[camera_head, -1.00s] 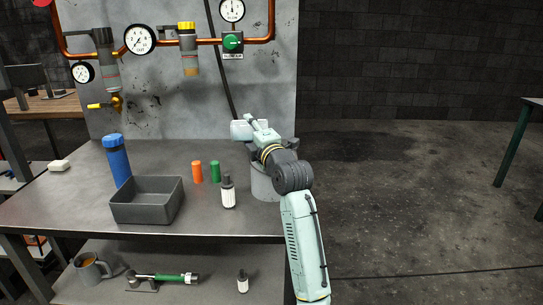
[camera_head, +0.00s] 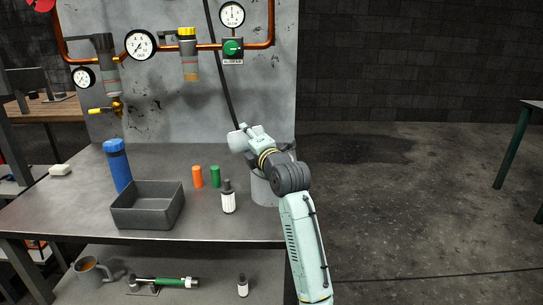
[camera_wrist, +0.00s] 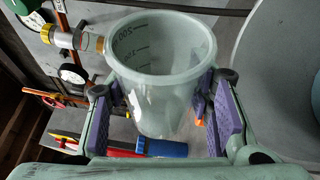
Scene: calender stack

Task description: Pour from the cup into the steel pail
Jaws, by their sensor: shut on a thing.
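My gripper (camera_head: 256,141) is shut on a pale translucent cup (camera_head: 238,140), above and behind the steel pail. The wrist view shows the cup (camera_wrist: 160,55) between the purple finger pads of my gripper (camera_wrist: 168,100), with measuring marks on its inner wall. In the head view the cup looks tilted; I cannot make out any contents or stream. The steel pail (camera_head: 262,190) stands at the bench's right end, partly hidden by my arm. A large round grey shape at the right of the wrist view may be the pail; I cannot be sure.
A grey bin (camera_head: 135,217), a blue bottle (camera_head: 118,166), orange (camera_head: 197,177) and green (camera_head: 215,177) cylinders and a white-labelled bottle (camera_head: 228,198) stand on the bench. Gauges and copper pipes line the panel behind. A mug (camera_head: 88,272) is on the lower shelf.

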